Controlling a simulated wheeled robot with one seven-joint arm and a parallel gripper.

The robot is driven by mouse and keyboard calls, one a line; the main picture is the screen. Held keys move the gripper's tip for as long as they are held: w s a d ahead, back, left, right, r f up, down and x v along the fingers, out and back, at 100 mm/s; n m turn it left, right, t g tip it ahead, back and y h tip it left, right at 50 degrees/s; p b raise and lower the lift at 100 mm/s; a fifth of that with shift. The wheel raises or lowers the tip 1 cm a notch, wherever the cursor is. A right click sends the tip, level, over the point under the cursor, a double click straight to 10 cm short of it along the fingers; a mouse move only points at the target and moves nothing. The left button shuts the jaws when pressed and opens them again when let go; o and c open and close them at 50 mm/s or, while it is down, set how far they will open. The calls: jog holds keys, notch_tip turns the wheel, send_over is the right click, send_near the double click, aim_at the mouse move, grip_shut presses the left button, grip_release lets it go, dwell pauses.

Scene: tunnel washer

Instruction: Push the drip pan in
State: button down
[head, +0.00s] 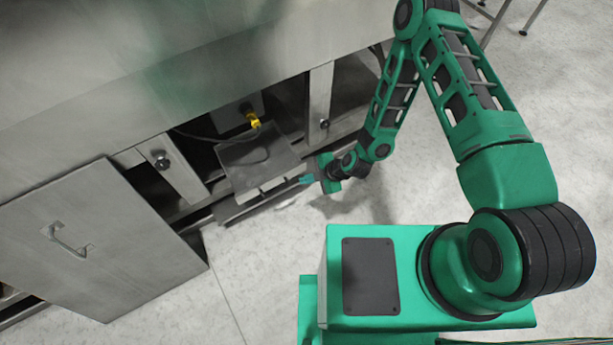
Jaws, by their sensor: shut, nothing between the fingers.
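The drip pan (258,163) is a dark, flat metal tray under the machine, with a lighter front edge (271,192) facing the floor. It sits between the machine's legs, and its front part shows outside the machine body. My gripper (306,180) is shut and empty, at the right end of the pan's front edge. Its fingertips point left toward the pan; I cannot tell whether they touch it.
The large steel machine body (190,60) overhangs the pan. A yellow fitting (253,120) with a dark cable hangs above it. A metal panel with a handle (100,240) leans at the left. Machine legs (320,103) flank the pan. The floor (265,265) in front is clear.

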aim_at(283, 177)
jog(key=w+a+f, duration=0.1)
jog(key=a, duration=0.1)
jog(key=w+a+f, duration=0.3)
jog(key=a+f, duration=0.1)
jog(key=shift+w+f, duration=0.25)
jog(key=shift+w, duration=0.15)
jog(key=shift+a, duration=0.15)
